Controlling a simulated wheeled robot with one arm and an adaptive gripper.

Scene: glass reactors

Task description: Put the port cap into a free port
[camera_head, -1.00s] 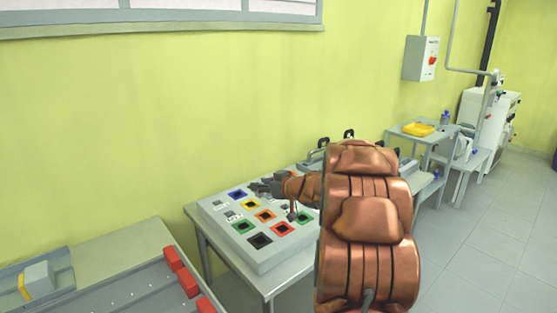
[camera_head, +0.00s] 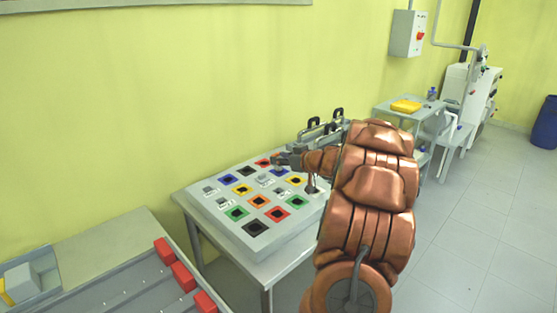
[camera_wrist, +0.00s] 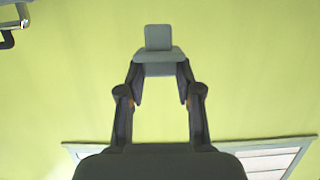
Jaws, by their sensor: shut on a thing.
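The port panel (camera_head: 262,249) is a sloped grey box on a table, with rows of square ports in blue, red, orange, yellow, green and black frames. Several ports, such as the orange one (camera_head: 259,201) and green one (camera_head: 236,213), show dark centres; others carry grey caps (camera_head: 223,202). My gripper (camera_head: 283,160) is over the panel's far side. In the wrist view, my gripper (camera_wrist: 160,72) is shut on the port cap (camera_wrist: 158,38), a grey block on a wider base. The cap appears apart from the panel. My arm hides the panel's right part.
Black-handled fixtures (camera_head: 322,127) stand behind the panel, close to my gripper. A grey bench with red blocks (camera_head: 183,275) is at lower left. A side table with a yellow tray (camera_head: 406,106) is farther right. The floor at right is clear.

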